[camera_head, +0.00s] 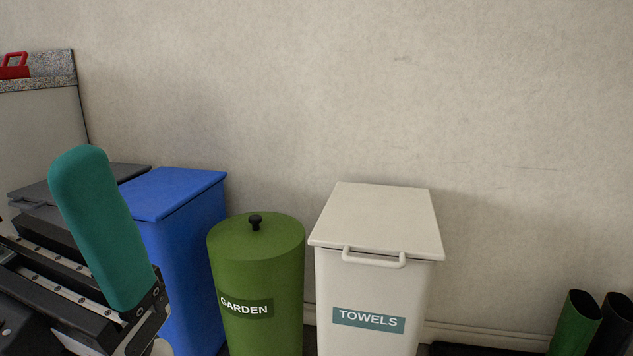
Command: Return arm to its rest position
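My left gripper (102,232) comes in at the lower left. One teal, rounded finger shows, pointing up and leaning left, fixed to a dark slide with metal rails. I cannot make out a second finger, so I cannot tell how wide the gripper stands. No object shows in it. The gripper overlaps the bins behind it in the picture. My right arm and gripper are out of view.
Along the wall stand a dark grey-lidded bin (133,169), a blue bin (195,265), a round green GARDEN bin (255,275) and a white TOWELS bin (375,285). A green cylinder (575,325) and a dark cylinder (615,325) stand at the lower right.

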